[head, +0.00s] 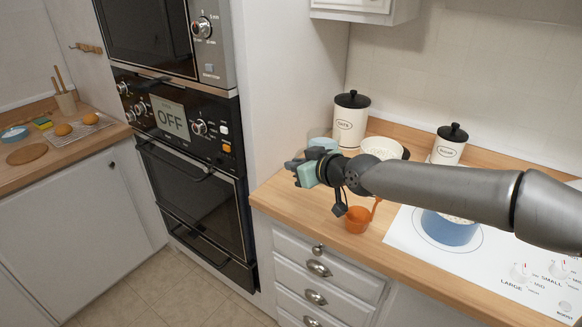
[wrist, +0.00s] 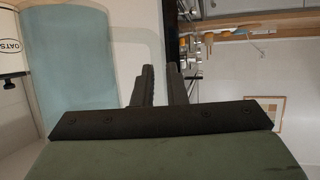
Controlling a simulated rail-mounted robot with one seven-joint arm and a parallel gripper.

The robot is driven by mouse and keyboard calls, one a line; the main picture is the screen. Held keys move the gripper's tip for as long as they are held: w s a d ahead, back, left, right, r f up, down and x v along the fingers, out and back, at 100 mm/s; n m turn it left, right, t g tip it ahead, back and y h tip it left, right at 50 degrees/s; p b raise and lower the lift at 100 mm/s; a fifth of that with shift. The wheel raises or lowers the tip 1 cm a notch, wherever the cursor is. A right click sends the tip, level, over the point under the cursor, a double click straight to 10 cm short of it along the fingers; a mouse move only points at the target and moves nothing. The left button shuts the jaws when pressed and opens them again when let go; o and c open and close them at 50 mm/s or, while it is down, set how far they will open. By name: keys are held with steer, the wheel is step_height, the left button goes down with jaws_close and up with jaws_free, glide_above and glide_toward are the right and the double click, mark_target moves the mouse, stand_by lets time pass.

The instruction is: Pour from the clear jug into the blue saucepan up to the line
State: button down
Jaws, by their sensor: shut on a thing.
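The clear jug (head: 322,143) shows behind my gripper in the head view, with pale blue contents. In the wrist view the jug (wrist: 75,60) fills the left side, close to the fingers. My gripper (head: 302,160) is shut on the clear jug, with its fingers (wrist: 160,88) at what looks like the see-through handle. The jug's base and the fill level are hidden or unclear. The blue saucepan (head: 450,230) stands on the white hob at the right. My forearm covers part of its top, and its line cannot be made out.
An orange cup (head: 357,221) stands on the wooden counter below my wrist. The wall ovens (head: 185,150) are at the left. Hob knobs (head: 520,270) are at the front right.

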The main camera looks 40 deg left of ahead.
step_height(320, 180, up, 9)
steer(key=s+d+p, duration=0.1)
steer(key=p, duration=0.4)
steer(key=shift+d+p, duration=0.25)
steer(key=shift+p, duration=0.15)
steer(key=shift+s, duration=0.15)
